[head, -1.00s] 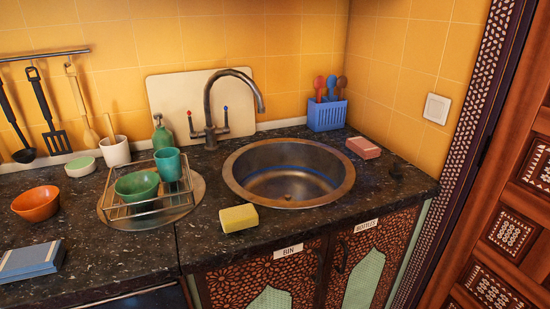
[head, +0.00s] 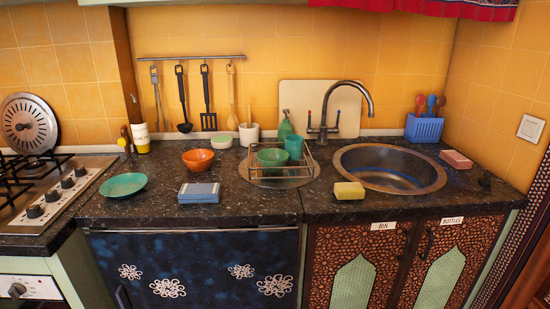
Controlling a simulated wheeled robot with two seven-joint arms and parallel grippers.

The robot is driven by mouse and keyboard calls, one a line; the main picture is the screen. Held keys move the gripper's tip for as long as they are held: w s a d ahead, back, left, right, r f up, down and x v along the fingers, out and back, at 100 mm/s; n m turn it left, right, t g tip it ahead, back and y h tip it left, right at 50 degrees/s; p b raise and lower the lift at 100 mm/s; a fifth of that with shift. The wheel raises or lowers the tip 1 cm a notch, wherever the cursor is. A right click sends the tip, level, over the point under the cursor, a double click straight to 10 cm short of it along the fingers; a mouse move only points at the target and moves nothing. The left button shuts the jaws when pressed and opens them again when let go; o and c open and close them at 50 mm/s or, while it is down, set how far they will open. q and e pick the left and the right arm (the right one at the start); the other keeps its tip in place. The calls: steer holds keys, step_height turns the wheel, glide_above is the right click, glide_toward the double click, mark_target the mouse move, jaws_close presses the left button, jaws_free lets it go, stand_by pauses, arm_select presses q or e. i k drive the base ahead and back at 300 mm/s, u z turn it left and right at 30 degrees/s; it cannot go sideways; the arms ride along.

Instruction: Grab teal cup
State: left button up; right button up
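The teal cup (head: 294,147) stands upright in the wire dish rack (head: 308,166) on the dark counter, left of the sink. A green bowl (head: 272,158) sits in the same rack, left of the cup. Neither of my grippers shows in the head view.
The sink (head: 390,168) is right of the rack, with a tall tap (head: 340,100) behind. A yellow sponge (head: 349,190), blue box (head: 199,193), orange bowl (head: 198,160) and green plate (head: 123,186) lie around on the counter. A gas stove (head: 50,195) is at the left.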

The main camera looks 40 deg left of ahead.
mark_target(294, 143)
steer(key=u, duration=1.2)
steer(key=i, duration=0.15)
steer(key=z, duration=0.2)
